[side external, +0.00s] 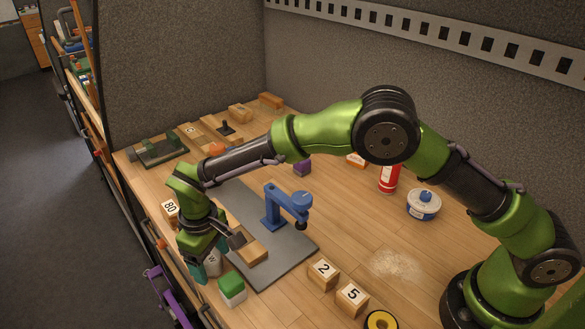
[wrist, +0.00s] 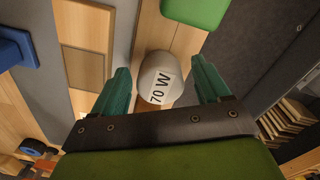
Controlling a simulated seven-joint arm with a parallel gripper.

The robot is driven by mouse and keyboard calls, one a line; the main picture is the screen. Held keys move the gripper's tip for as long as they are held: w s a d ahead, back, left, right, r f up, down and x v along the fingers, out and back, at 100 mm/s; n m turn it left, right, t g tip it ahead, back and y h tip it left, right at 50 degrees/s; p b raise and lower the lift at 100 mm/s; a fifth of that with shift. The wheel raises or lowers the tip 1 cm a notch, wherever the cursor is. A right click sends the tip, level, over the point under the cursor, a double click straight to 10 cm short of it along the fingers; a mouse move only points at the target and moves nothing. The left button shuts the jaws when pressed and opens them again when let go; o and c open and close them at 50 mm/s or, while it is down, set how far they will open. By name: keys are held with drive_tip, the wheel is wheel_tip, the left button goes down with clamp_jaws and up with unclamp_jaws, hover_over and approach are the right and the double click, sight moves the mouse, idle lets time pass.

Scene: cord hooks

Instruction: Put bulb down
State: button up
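The bulb (wrist: 160,78) is white and round with a black "70 W" label. In the wrist view it sits between the two teal fingers of my gripper (wrist: 162,88), with a narrow gap showing on each side. My gripper looks open around it. In the side view the bulb (side external: 212,263) is partly hidden by my gripper (side external: 203,261), low near the table's left front edge. Whether the bulb's underside touches the table cannot be seen.
A green-topped white block (side external: 232,289) stands close by to the right. A wooden block (side external: 250,249) lies on the grey mat (side external: 268,273); a blue post with an arm (side external: 284,205) rises from it. Block 80 (side external: 170,208) is behind. The table edge is near.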

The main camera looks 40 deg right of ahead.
sight(210, 257)
wheel_tip(210, 257, up, 12)
drive_tip(key=s+d+r+m+t+y, duration=0.1)
drive_tip(key=d+r+m, duration=0.1)
drive_tip(key=d+r, duration=0.6)
drive_tip(key=s+d+r+m+t+y, duration=0.1)
drive_tip(key=s+d+r, duration=0.2)
drive_tip(key=d, duration=0.2)
drive_tip(key=s+d+r+m+t, duration=0.1)
drive_tip(key=s+d+r, duration=0.1)
drive_tip(key=d, duration=0.2)
drive_tip(key=s+d+f+m+t, duration=0.2)
drive_tip(key=s+d+m+t, duration=0.2)
drive_tip(key=s+d, duration=0.7)
drive_tip(key=s+m, duration=0.1)
drive_tip(key=s, duration=0.2)
drive_tip(key=shift+d, duration=0.25)
